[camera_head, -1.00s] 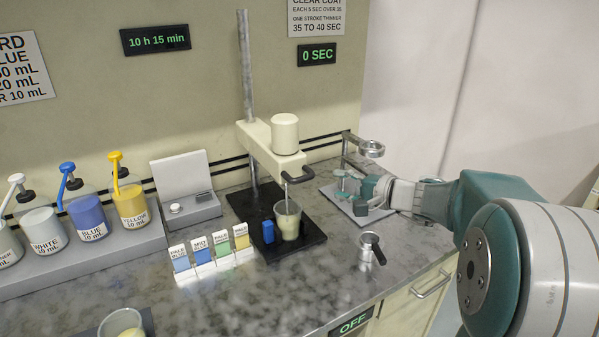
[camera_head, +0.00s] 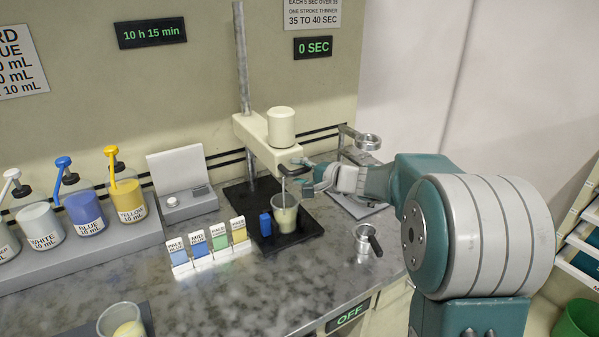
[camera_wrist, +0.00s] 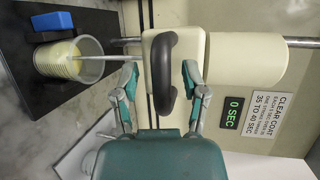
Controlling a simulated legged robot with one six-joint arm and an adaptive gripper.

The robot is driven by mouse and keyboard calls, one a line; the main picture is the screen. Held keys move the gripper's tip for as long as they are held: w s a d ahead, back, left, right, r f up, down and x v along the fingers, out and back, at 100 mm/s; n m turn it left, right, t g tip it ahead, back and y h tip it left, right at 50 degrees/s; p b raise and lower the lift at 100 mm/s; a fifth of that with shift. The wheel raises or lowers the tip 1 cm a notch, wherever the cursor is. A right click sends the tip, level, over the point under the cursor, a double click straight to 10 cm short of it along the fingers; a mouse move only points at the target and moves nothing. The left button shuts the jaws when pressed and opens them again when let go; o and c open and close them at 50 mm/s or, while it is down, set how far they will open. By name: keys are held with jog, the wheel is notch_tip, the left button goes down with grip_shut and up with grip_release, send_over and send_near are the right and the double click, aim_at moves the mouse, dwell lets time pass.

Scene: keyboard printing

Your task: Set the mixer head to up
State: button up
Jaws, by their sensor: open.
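The cream mixer head (camera_head: 266,146) sits on a grey metal post (camera_head: 241,60), with its stirring rod down in a clear cup (camera_head: 284,214). A dark curved handle (camera_wrist: 167,72) sticks out from the front of the head. My gripper (camera_wrist: 160,82) is open, with one finger on each side of the handle; I cannot tell whether either touches it. In the head view my gripper (camera_head: 308,184) is just right of the handle, level with the rod and above the cup.
The cup and a blue block (camera_head: 265,224) stand on the mixer's black base (camera_head: 300,245). A metal cup with a black handle (camera_head: 366,240) stands to the right, near the counter edge. A ring stand (camera_head: 367,142) is behind my arm. Labelled packs (camera_head: 210,242) are at left.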

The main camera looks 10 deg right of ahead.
grip_shut()
notch_tip(320, 180, up, 15)
dwell(0.4)
jog(key=shift+r, duration=0.15)
grip_release()
